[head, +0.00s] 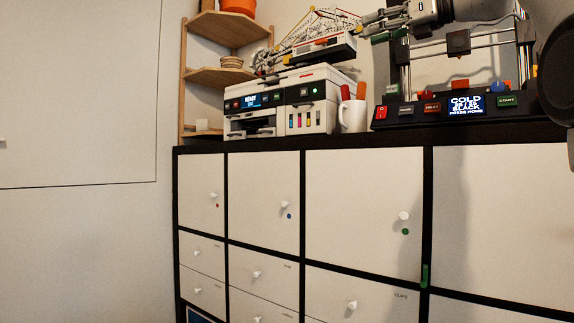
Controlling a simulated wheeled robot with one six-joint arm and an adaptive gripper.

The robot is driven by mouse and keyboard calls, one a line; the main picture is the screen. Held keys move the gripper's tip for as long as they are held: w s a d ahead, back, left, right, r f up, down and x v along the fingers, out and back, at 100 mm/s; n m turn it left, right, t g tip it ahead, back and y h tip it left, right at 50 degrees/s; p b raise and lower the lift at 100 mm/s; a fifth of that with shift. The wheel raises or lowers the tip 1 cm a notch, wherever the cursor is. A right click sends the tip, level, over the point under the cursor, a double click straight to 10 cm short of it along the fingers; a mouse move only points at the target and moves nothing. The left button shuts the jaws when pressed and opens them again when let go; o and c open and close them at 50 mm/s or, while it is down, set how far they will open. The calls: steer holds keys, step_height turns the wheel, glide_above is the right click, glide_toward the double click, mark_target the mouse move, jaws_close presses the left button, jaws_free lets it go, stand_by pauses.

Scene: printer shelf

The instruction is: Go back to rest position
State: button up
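My gripper (371,28) is at the top right of the head view, in front of the wall, reaching in from the right and pointing left. Its two fingers look spread apart, with nothing clearly held between them. It is above the dark cabinet top, between the white printer (312,97) and the 3D printer (460,112). My arm runs off the top right, and a large dark joint of it covers the right edge of the view.
A white mug (352,117) with red and orange items stands below my gripper. A wooden corner shelf (217,77) is at the left. The cabinet (365,215) has closed white doors and drawers.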

steer(key=s+d+f+n+g+h, duration=0.1)
steer(key=s+d+f+n+h, duration=0.15)
steer(key=f, duration=0.65)
steer(key=s+d+f+n+h, duration=0.1)
steer(key=f+n+h, duration=0.15)
steer(key=f, duration=0.65)
steer(key=s+d+f+n+g+h, duration=0.1)
steer(key=s+d+f+n+h, duration=0.15)
steer(key=f, duration=0.65)
steer(key=s+d+f+n+g+h, duration=0.1)
steer(key=s+f+n, duration=0.4)
steer(key=f, duration=0.5)
steer(key=s+d+f+n+g+h, duration=0.2)
steer(key=s+f+n, duration=0.4)
steer(key=f, duration=0.5)
steer(key=s+d+f+n+g+h, duration=0.1)
steer(key=s+d+f+n+h, duration=0.2)
steer(key=s+f, duration=0.6)
step_height(320, 180, down, 2)
steer(key=d+n, duration=0.2)
steer(key=n, duration=0.1)
steer(key=shift+d+f+g+h, duration=0.2)
steer(key=shift+d+g+h, duration=0.1)
steer(key=shift+d+h, duration=0.05)
steer(key=shift+n, duration=0.25)
